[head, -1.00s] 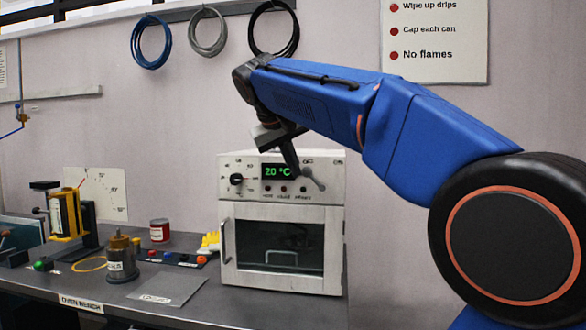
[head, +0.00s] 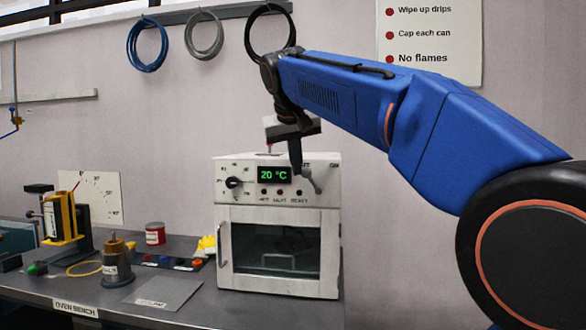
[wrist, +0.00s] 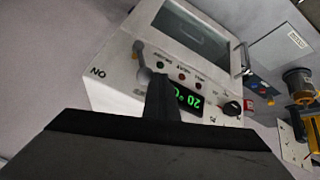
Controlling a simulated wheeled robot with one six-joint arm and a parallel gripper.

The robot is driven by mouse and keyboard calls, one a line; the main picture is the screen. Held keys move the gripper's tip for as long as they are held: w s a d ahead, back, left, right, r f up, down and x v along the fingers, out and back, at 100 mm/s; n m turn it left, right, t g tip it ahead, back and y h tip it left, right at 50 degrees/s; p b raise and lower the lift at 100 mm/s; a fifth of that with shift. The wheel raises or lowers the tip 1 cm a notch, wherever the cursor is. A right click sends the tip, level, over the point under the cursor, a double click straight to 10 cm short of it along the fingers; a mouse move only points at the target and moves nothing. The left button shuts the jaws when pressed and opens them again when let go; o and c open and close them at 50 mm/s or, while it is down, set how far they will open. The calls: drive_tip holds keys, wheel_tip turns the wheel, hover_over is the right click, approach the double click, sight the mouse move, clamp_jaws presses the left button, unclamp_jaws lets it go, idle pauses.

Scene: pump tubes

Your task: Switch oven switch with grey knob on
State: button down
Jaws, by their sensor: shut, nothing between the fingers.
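The grey-knobbed lever switch (head: 311,181) is on the upper right of the white oven's front panel (head: 219,200). Its ball end points down and slightly right in the head view. The switch also shows in the wrist view (wrist: 143,64), with an ON label (wrist: 98,72) beside it. My gripper (head: 297,169) is shut and empty, its fingertips just left of the switch's base. In the wrist view my gripper (wrist: 161,82) overlaps the panel close to the base; whether it touches cannot be told. The fingers hide part of the panel there.
The oven's green display (head: 273,174) reads 20 °C. A black dial (head: 233,183) is left of it, with small lamps below. The oven door (head: 277,242) is closed. A brown-topped can (head: 117,264) and red tin (head: 155,233) stand on the bench to the left.

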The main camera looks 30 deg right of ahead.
drive_tip(key=shift+s+d+r+m+t+y, duration=0.3)
drive_tip(key=shift+s+d+t+y, duration=0.1)
drive_tip(key=shift+d+y, duration=0.1)
drive_tip(key=shift+s+d+r+m+t+y, duration=0.2)
drive_tip(key=shift+s+d+r+t+y, duration=0.1)
drive_tip(key=shift+d+t+y, duration=0.15)
drive_tip(key=s+d+m+t+y, duration=0.3)
drive_tip(key=s+d+t+y, duration=0.1)
drive_tip(key=d+t+y, duration=0.2)
drive_tip(key=shift+s+f+m, duration=0.25)
drive_tip(key=shift+m, duration=0.05)
drive_tip(key=shift+d+r, duration=0.1)
drive_tip(key=shift+r, duration=0.7)
